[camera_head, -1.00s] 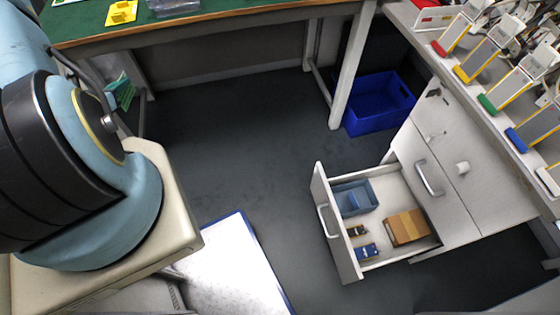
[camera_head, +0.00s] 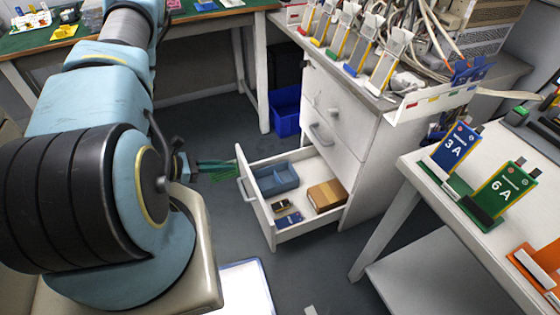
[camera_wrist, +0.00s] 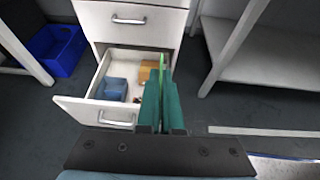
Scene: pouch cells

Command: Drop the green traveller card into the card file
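My gripper (camera_head: 215,166) has dark green fingers, close together, pointing toward the open drawer in the head view. In the wrist view the fingers (camera_wrist: 160,100) are shut on a thin light green sheet, which I take to be the green traveller card (camera_wrist: 161,63); it shows nearly edge-on and mostly hidden. A white rack with coloured marks (camera_head: 432,101), perhaps the card file, stands at the bench's right edge in the head view, with blue pieces (camera_head: 470,70) above it. My gripper is well left of it and lower.
The open drawer (camera_head: 258,211) holds a blue bin (camera_head: 276,179), a brown box (camera_head: 326,195) and small items. Stands marked 3 A (camera_head: 450,150) and 6 A (camera_head: 503,190) are on the white table (camera_head: 425,205) at right. A blue crate (camera_head: 286,110) sits on the floor.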

